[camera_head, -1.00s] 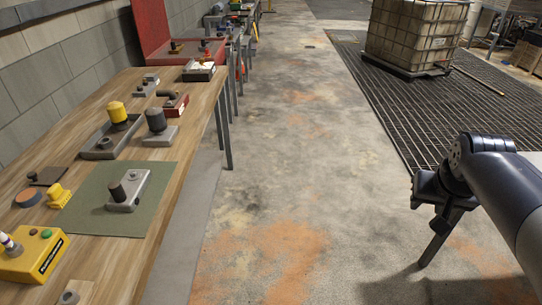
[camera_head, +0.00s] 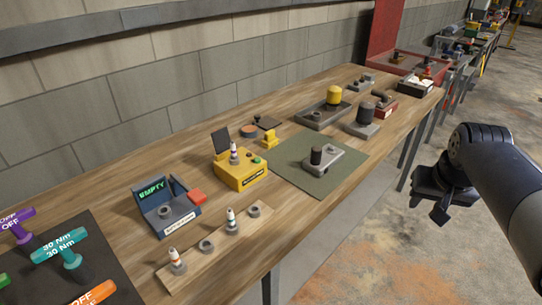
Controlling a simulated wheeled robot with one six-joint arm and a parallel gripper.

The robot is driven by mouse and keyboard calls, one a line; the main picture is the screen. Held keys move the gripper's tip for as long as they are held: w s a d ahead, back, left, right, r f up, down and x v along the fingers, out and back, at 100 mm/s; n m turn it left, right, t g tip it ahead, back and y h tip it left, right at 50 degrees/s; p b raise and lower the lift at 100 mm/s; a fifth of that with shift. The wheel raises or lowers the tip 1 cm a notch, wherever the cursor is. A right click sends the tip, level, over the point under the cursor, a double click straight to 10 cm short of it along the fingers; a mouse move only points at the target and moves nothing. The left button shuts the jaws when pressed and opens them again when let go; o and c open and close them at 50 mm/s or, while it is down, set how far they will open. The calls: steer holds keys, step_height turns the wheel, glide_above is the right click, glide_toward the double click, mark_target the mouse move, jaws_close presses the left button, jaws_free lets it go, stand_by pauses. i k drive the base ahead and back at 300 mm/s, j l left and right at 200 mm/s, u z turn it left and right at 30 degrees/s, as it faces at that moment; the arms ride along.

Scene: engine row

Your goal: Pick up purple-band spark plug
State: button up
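Several small white spark plugs stand on the workbench. One plug (camera_head: 233,154) stands upright in a yellow box (camera_head: 240,176). Two more stand on a wooden strip at the front: one with an orange band (camera_head: 175,258) and one with a dark or bluish band (camera_head: 231,220). The bands are too small for me to tell surely which one is purple. My gripper (camera_head: 429,209) hangs over the floor at the right, well apart from the plugs. Its fingertips appear spread, with nothing between them.
A blue tester reading "EMPTY" (camera_head: 166,212) stands left of the yellow box. Coloured T-handles (camera_head: 66,250) stand on a dark mat at lower left. A green mat (camera_head: 295,172) holds a grey block (camera_head: 322,160). The floor right of the bench is clear.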

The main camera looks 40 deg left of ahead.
mark_target(234, 156)
steer(key=i+j+u, duration=0.1)
steer(key=u, duration=0.35)
steer(key=i+u, duration=0.2)
steer(key=u, duration=0.2)
steer(key=i+u, duration=0.15)
steer(key=u, duration=0.3)
steer(key=i+u, duration=0.15)
steer(key=u, duration=0.3)
steer(key=i+l+u, duration=0.4)
steer(key=i+l, duration=0.4)
steer(key=l, duration=0.1)
